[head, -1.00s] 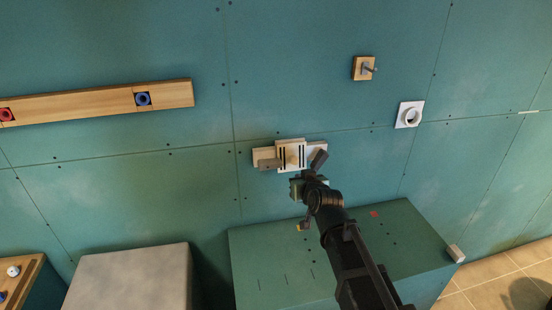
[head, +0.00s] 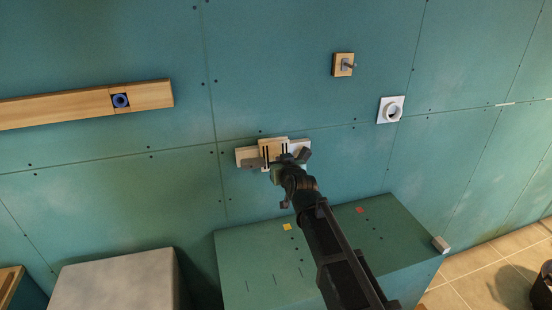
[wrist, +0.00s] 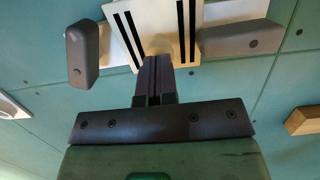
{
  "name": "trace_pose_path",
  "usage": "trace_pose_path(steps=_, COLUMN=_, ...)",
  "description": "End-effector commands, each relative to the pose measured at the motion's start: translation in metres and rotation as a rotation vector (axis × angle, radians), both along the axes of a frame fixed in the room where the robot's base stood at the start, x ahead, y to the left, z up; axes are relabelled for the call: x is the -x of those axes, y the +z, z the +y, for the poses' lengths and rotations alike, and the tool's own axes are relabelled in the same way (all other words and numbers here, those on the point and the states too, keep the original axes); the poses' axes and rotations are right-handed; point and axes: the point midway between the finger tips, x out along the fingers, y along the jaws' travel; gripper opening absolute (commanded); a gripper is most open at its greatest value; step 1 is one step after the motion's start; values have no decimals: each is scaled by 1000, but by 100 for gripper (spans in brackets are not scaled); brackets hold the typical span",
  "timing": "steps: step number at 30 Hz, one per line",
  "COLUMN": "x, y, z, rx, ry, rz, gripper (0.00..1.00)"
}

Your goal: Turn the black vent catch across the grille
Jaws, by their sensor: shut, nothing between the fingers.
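The grille (head: 272,150) is a pale wooden block with black slits, fixed on the wall. It also shows at the top of the wrist view (wrist: 160,22). Two dark catches flank it. In the head view, one catch (head: 253,163) lies level on the left and the other (head: 304,156) is tilted on the right. In the wrist view, the upright catch (wrist: 82,55) is left and the level catch (wrist: 235,38) is right. Both look grey-brown there; I cannot tell which is the black one. My gripper (wrist: 155,62) is shut and empty, its tips before the grille, between both catches. Contact is unclear.
A green box (head: 320,245) stands below the grille, a grey block (head: 115,280) to its left. A wooden rail with a blue ring (head: 120,101), a wooden peg plate (head: 343,65) and a white ring plate (head: 391,110) are on the wall. The wall around the grille is clear.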

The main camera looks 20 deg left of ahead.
Motion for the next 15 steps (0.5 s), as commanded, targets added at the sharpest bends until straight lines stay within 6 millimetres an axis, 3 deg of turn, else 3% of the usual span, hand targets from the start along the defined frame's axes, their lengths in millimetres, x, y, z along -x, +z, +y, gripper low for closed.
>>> trace_pose_path(steps=15, x=-5, y=-1, z=3, rx=0, ry=0, rz=0, gripper=0)
